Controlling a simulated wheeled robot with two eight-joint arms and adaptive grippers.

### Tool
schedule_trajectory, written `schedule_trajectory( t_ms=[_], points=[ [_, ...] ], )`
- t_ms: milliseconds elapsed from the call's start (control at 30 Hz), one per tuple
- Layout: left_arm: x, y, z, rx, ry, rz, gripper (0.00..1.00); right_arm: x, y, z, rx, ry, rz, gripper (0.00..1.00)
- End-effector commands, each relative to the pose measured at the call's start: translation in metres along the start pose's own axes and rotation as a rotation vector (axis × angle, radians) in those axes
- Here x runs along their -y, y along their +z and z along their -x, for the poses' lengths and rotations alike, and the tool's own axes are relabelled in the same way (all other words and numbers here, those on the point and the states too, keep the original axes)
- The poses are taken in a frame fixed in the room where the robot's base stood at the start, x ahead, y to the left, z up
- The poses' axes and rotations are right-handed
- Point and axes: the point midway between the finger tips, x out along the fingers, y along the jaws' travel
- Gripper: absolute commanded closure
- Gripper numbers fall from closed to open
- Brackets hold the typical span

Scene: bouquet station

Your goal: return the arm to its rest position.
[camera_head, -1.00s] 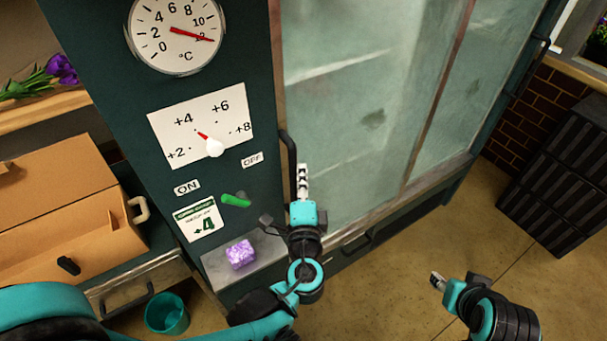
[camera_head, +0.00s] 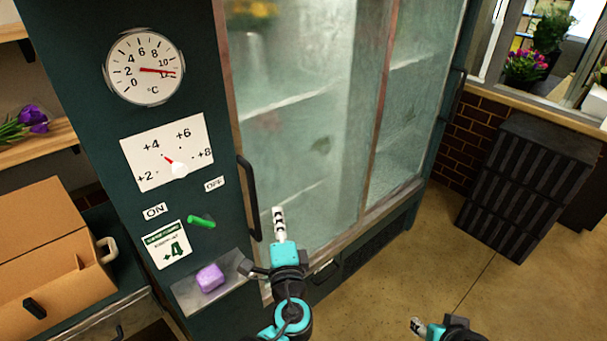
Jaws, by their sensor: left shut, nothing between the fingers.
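My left gripper (camera_head: 279,222) is in the lower middle of the head view, in front of the cooler's glass door. Its fingers are shut with nothing between them, just right of the black door handle (camera_head: 249,198); I cannot tell how far apart they are. My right gripper (camera_head: 418,326) shows only in part at the bottom edge, low over the floor; its jaws are too small to read.
The cooler (camera_head: 95,135) carries a thermometer (camera_head: 144,67), a dial (camera_head: 167,152), a green switch (camera_head: 201,221) and a ledge with a purple block (camera_head: 210,278). A cardboard box (camera_head: 50,255) stands left, a dark crate (camera_head: 525,190) right. Floor between is clear.

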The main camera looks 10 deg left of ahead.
Motion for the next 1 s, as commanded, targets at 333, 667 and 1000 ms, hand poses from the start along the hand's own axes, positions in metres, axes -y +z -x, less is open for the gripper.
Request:
schedule_trajectory(
  t_ms=[333, 667, 1000],
  points=[
    [-0.036, 0.044, 0.002, 0.123, 0.236, 0.255, 1.0, 0.0, 0.0, 0.0, 0.0, 0.0, 0.0, 0.56],
    [-0.102, 0.069, 0.079, 0.37, 0.779, 0.933, 1.0, 0.0, 0.0, 0.0, 0.0, 0.0, 0.0, 0.56],
    [-0.102, 0.044, 0.126, 0.425, 0.996, 1.237, 1.0, 0.0, 0.0, 0.0, 0.0, 0.0, 0.0, 0.56]
  ],
)
